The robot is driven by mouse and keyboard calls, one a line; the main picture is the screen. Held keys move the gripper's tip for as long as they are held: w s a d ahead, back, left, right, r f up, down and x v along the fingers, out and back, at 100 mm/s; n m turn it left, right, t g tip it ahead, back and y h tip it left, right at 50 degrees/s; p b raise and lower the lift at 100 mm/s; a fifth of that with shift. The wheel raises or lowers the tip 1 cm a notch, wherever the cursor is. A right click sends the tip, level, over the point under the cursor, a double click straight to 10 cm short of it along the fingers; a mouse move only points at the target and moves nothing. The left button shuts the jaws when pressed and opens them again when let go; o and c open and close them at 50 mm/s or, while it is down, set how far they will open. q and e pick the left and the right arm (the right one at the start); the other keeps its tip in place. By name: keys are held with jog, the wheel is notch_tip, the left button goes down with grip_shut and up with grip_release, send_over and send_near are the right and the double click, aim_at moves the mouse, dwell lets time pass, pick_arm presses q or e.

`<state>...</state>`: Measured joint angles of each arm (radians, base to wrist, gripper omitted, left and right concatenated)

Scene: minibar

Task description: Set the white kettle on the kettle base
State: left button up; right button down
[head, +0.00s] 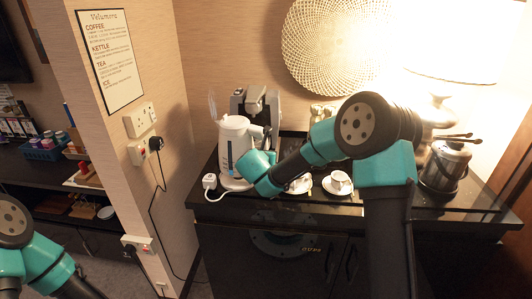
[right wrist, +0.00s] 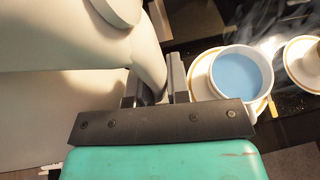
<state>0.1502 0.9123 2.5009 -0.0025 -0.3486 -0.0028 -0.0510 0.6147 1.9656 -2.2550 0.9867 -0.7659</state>
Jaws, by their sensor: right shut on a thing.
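The white kettle (head: 234,140) stands upright at the left end of the dark counter, with steam at its spout. The kettle base (head: 236,184), white with a white cord, is directly below it; I cannot tell whether they touch. My right gripper (right wrist: 153,88) is shut on the kettle's handle, and the pale kettle body (right wrist: 60,95) fills the left of the right wrist view. In the head view my right arm hides part of the handle and the kettle's lower right side. My left gripper is out of view; only part of that arm shows at lower left.
A coffee machine (head: 257,104) stands behind the kettle. A cup of bluish liquid (right wrist: 242,73) sits close right of my right gripper. Another cup (head: 339,183) and an ice bucket (head: 445,165) stand further right.

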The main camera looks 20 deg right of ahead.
jog(key=shift+f, duration=2.3)
dwell(0.8)
jog(key=c, duration=1.4)
grip_release()
jog(key=shift+o, duration=0.2)
jog(key=shift+f, duration=0.2)
jog(key=v, duration=1.1)
jog(key=shift+f, duration=0.1)
